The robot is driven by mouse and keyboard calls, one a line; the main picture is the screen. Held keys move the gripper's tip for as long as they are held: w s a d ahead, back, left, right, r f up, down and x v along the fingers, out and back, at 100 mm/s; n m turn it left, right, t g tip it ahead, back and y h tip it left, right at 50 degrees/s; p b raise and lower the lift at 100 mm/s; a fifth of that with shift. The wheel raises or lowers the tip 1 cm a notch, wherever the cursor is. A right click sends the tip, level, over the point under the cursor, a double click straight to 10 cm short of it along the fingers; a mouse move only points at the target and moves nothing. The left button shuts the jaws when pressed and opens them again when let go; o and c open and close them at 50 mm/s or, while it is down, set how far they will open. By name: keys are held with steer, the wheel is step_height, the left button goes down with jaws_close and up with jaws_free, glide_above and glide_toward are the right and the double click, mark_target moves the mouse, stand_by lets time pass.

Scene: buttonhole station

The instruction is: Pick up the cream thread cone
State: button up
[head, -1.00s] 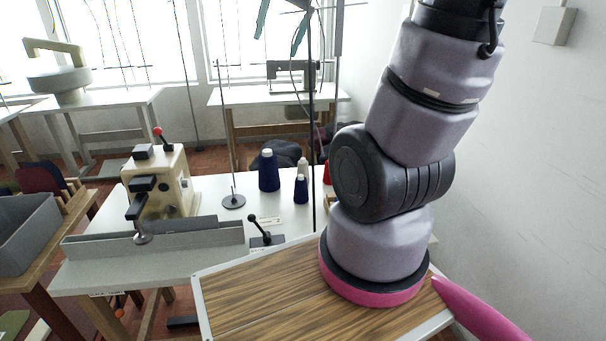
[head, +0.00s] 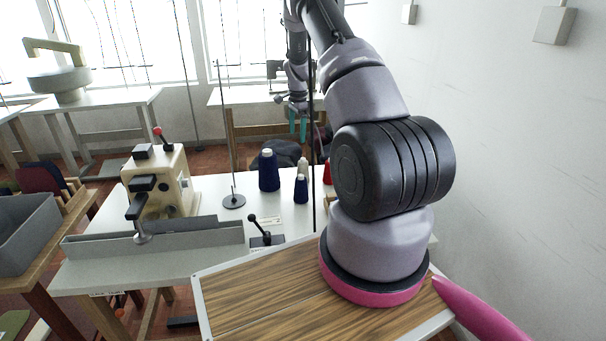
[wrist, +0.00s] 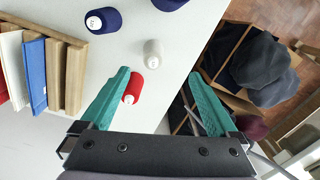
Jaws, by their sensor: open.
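The cream thread cone (wrist: 153,54) stands on the white table, seen from above in the wrist view. In the head view the cream cone (head: 302,167) shows partly behind a small blue cone (head: 301,190). My gripper (wrist: 160,74) is open and empty, its two teal fingers spread apart. In the wrist view the cream cone appears beyond the fingertips, between their lines, nearer the left finger. In the head view my gripper (head: 298,124) hangs above the far edge of the table, higher than the cones.
A red cone (wrist: 133,88) stands close to the cream one, beside the left finger. A large blue cone (head: 269,171) stands to its left in the head view.

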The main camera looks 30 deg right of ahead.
glide_toward(303, 162)
steer(key=shift+w+a+f+m, duration=0.1)
steer(key=shift+w+f+m, duration=0.05)
steer(key=shift+w+f, duration=0.35)
steer(key=shift+w+a+f+m, duration=0.15)
steer(key=shift+w+f, duration=0.25)
steer(key=shift+w, duration=0.2)
step_height(303, 162, down, 5)
steer(key=shift+f, duration=0.1)
steer(key=f, duration=0.3)
steer(key=s+f, duration=0.1)
steer(key=f, duration=0.1)
steer(key=shift+d+f, duration=0.1)
steer(key=shift+d, duration=0.25)
steer(key=c, duration=1.5)
